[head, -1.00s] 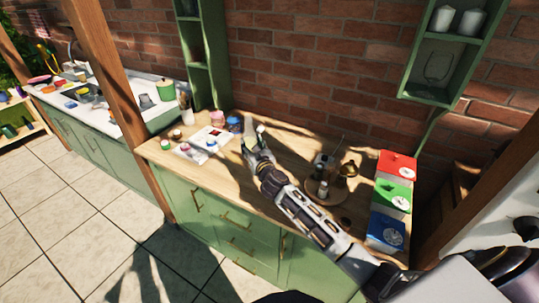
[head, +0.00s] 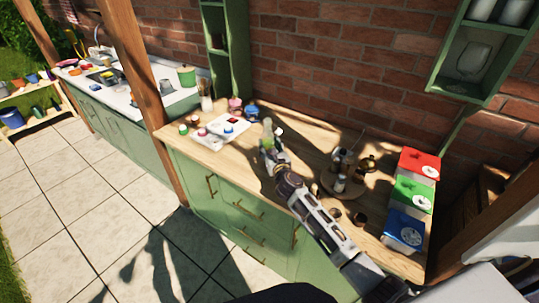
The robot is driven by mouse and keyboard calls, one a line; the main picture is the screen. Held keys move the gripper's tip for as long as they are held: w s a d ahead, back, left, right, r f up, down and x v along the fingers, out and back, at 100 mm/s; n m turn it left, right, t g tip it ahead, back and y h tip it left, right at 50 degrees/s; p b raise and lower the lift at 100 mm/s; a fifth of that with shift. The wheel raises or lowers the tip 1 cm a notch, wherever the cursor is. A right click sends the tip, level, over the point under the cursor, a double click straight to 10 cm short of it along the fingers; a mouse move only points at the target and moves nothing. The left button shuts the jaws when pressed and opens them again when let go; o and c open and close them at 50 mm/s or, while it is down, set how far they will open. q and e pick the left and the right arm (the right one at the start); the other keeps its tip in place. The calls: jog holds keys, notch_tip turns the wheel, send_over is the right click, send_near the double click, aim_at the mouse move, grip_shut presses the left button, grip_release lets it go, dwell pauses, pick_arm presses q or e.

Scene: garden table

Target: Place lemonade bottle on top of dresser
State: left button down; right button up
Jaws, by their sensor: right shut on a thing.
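The dresser is green with drawers and a wooden top (head: 222,158), against the brick wall. My right gripper (head: 272,148) is over the middle of this top, its arm coming in from the lower right. It is shut on a small pale, greenish thing that looks like the lemonade bottle (head: 267,128). The bottle looks upright, and its lower part is hidden by the fingers. I cannot tell whether its base touches the wood. My left gripper is not in view.
A white tray with small jars (head: 220,130), a pink jar (head: 235,104) and a blue jar (head: 252,113) stand left of the gripper. A round tray (head: 345,190) with small items and red, green and blue boxes (head: 412,195) stand to the right. A wooden post (head: 150,100) rises at the left.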

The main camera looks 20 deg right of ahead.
jog(key=shift+r, duration=0.15)
jog(key=shift+f+b, duration=0.45)
jog(key=shift+f, duration=0.55)
jog(key=shift+f+b, duration=0.35)
jog(key=shift+f, duration=0.55)
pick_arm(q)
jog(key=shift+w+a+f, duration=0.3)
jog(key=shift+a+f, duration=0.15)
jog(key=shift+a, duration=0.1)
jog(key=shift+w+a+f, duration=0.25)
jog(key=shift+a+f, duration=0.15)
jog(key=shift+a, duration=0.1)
pick_arm(e)
jog(key=o, duration=1.4)
jog(key=shift+f, duration=0.15)
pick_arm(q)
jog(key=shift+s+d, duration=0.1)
pick_arm(e)
jog(key=shift+o, duration=0.2)
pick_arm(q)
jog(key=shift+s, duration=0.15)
